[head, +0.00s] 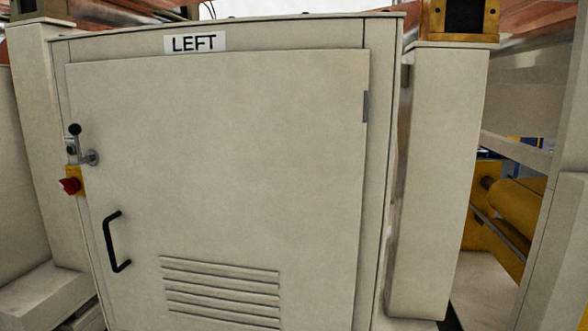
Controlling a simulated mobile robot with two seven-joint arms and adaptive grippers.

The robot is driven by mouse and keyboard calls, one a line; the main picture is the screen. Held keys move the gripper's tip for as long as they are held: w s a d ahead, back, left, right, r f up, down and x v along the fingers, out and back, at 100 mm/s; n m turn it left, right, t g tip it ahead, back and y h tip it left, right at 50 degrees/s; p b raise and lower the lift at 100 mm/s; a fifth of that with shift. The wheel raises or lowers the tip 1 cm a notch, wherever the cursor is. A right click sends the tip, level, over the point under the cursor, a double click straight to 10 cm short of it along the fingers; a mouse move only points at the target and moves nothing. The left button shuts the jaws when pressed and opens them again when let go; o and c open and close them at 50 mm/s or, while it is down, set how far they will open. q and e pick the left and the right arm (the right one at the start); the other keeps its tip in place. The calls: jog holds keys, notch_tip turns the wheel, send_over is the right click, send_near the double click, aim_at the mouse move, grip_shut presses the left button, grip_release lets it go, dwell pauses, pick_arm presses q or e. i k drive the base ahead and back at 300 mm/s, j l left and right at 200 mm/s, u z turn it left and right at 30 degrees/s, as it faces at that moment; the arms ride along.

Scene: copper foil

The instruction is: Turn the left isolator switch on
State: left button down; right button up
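A beige cabinet (232,200) fills the middle of the head view, with a "LEFT" label (195,43) on its top edge. On its left side is a small red switch knob (70,185) on a yellow plate (81,180). Above the knob is a black ball-ended lever (74,130) on a small grey fitting, with a round metal piece (91,157) beside it. I cannot tell from this distance which position the red knob or the lever is in. Neither of my grippers is in view.
The cabinet door has a black handle (113,243) at left, vent slats (222,290) low down and a hinge (366,106) at right. A beige post (437,180) stands to the right, with yellow rollers (520,212) beyond. A low beige block (42,290) sits at lower left.

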aim_at(72, 185)
jog(key=l+u, duration=0.3)
jog(key=l, duration=0.4)
jog(key=u, duration=1.25)
jog(key=z, duration=1.25)
jog(key=u, duration=1.25)
jog(key=i+j, duration=0.3)
jog(key=j, duration=0.15)
